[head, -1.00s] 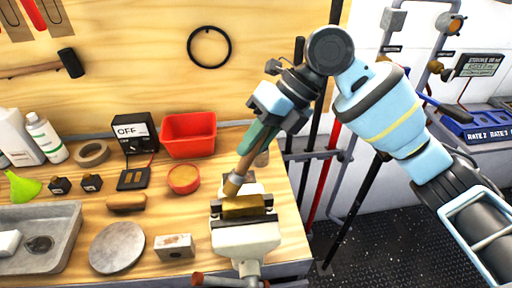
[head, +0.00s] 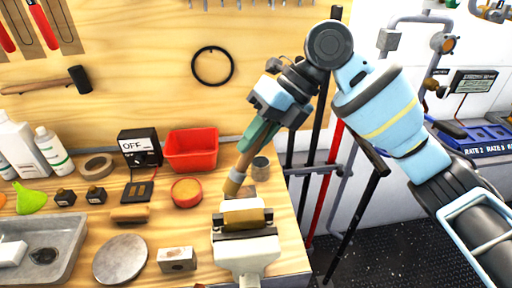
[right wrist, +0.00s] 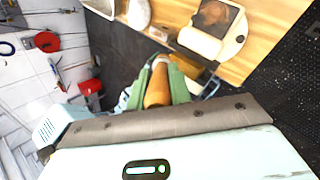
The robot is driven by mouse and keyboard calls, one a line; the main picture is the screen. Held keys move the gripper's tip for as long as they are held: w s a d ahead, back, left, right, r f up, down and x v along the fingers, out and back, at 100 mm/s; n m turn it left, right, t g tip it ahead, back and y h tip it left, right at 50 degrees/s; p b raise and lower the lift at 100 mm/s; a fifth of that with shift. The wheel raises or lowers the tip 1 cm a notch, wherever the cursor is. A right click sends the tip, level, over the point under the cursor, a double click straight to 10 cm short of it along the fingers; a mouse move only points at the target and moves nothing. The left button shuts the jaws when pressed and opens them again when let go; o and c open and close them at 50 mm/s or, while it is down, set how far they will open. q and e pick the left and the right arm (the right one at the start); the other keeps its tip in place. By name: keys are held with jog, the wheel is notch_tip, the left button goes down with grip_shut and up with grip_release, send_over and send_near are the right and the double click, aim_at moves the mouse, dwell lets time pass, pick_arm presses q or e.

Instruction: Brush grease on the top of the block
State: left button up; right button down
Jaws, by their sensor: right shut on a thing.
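The block (head: 246,218) is brass-coloured and sits clamped between the dark jaws of a white vise (head: 245,250) at the bench's right front. My right gripper (head: 255,137) points down above the bench and is shut on a brush (head: 236,180) with a brownish handle and a metal band. The brush slants down to the left, its tip just behind the block's top left in the head view; I cannot tell whether it touches. In the right wrist view the green fingers close around the brush (right wrist: 158,88). My left gripper is not in view.
A round red tin (head: 186,192) with orange-brown contents stands left of the vise. Behind are a red bin (head: 191,150), a small grey can (head: 260,168) and a box reading OFF (head: 139,148). A round grey plate (head: 121,259) and a small box (head: 176,260) lie in front.

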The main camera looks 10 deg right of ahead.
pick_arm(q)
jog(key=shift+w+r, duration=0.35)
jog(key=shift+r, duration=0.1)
pick_arm(e)
jog(key=shift+r, duration=0.9)
jog(key=shift+r, duration=0.1)
jog(key=shift+r+p, duration=0.5)
jog(key=shift+r, duration=0.95)
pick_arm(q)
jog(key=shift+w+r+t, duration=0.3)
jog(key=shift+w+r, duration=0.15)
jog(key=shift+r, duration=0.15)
